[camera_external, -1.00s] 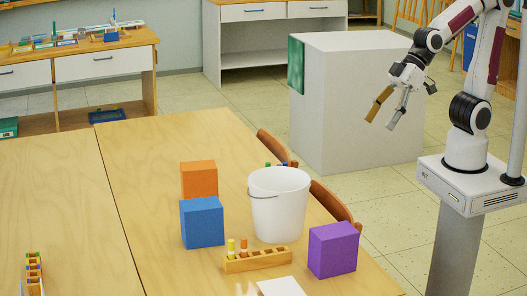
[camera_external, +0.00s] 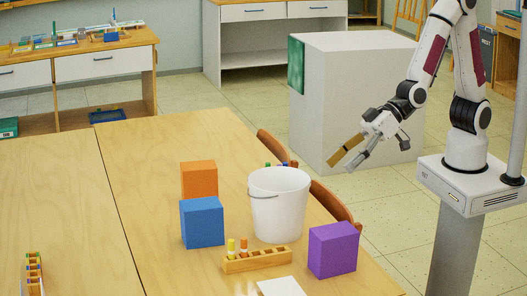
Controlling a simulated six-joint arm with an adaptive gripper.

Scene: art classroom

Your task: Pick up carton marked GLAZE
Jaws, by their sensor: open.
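Three box-shaped cartons stand on the wooden table: an orange carton (camera_external: 199,180), a blue carton (camera_external: 202,223) and a purple carton (camera_external: 333,250). No GLAZE marking can be read on any of them from this view. The orange carton is partly hidden behind the blue one. My gripper (camera_external: 345,160) is open and empty. It is in the air to the right of the table and above the table's height, pointing down and left, up and to the right of the white bucket.
A white bucket (camera_external: 279,207) stands between the blue and purple cartons. A wooden holder (camera_external: 257,261) with yellow and orange pieces and a white sheet (camera_external: 281,287) lie in front. Chairs (camera_external: 331,201) stand at the right edge. The table's left part is mostly clear.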

